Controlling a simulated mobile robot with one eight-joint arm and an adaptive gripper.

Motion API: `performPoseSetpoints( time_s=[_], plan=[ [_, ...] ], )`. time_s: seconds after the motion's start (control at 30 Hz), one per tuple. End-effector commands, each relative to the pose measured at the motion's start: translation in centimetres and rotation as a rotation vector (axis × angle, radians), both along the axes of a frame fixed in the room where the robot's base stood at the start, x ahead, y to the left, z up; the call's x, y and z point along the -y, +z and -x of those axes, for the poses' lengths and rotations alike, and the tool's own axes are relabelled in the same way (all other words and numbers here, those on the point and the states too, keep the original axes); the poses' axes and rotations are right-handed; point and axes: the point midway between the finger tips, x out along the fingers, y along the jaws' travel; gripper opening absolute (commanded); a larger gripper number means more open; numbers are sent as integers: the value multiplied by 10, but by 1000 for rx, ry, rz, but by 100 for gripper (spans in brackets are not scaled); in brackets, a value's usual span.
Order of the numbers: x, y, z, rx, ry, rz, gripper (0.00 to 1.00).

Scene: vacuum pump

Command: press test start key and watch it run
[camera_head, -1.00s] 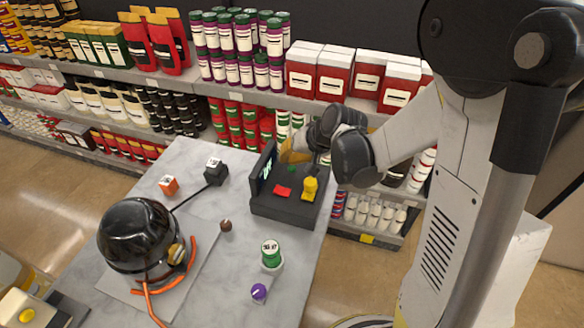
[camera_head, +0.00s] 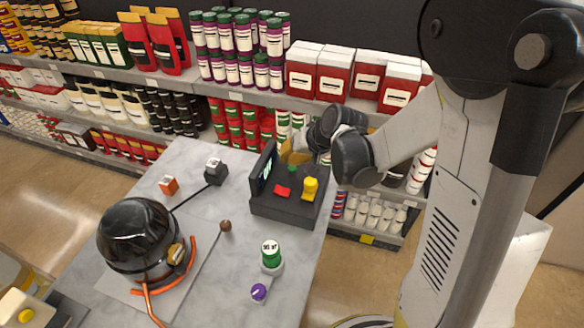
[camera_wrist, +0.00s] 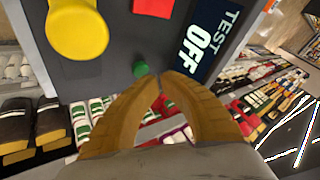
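The dark test console (camera_head: 285,207) stands on the table with a yellow knob (camera_head: 310,186), a red key (camera_head: 282,191) and a small green key (camera_head: 292,168). In the wrist view, the green key (camera_wrist: 140,69) is just beside my fingertips; I cannot tell whether they touch it. The console screen (camera_wrist: 207,40) reads "TEST OFF". My gripper (camera_wrist: 158,78) is empty, its tan fingertips together; in the head view it is at the console's far side, partly hidden by my wrist.
A black dome-shaped pump (camera_head: 138,235) with an orange hose (camera_head: 165,282) sits on the grey table (camera_head: 205,285). Stocked shelves (camera_head: 180,80) line the back.

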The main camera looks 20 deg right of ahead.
Motion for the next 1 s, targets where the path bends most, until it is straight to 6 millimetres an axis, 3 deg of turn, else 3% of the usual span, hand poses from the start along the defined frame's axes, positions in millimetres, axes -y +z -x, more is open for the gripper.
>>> performPoseSetpoints(
  time_s=[1.0],
  plan=[
    [0,-12,0,0,0,0,0]
  ],
)
